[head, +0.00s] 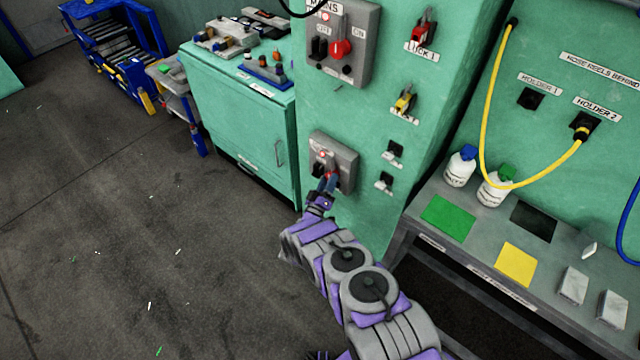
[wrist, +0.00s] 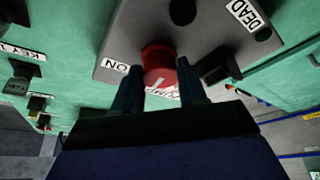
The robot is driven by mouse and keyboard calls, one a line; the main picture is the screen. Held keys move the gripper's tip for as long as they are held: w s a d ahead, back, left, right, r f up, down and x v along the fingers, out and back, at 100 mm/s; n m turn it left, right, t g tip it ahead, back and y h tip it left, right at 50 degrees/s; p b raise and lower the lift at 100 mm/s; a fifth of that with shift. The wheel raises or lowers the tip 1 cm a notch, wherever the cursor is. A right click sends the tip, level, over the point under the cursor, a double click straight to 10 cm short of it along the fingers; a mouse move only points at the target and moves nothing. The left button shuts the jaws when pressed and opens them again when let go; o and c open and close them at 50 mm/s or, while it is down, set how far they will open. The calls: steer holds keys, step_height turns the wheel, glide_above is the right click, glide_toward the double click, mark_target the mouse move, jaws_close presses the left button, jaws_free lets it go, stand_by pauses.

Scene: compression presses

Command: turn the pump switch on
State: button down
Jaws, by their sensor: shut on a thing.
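The pump switch box is a small grey panel (head: 345,158) low on the green cabinet, under the mains box. Its red knob (wrist: 158,56) fills the middle of the wrist view, where the grey box face (wrist: 125,38) also shows. An ON label (wrist: 116,65) is left of the knob there. My gripper (head: 326,184) reaches the box from below in the head view and partly covers the knob. In the wrist view its two dark fingers (wrist: 158,88) are shut on the knob, one on each side. The knob's exact pointing is hard to tell.
The mains box (head: 352,40) with its own red knob is above. Lock stations (head: 423,35) and small black key fittings (head: 394,150) are to the right. A bench (head: 425,195) with bottles stands at right, a green cabinet (head: 230,110) at left. Floor at left is open.

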steer(key=shift+s+d+f+m+h+b, duration=0.1)
steer(key=shift+f+m+h+b, duration=0.35)
steer(key=shift+m, duration=0.55)
steer(key=c, duration=0.9)
jaws_free()
steer(key=shift+o, duration=1.4)
steer(key=shift+r, duration=0.2)
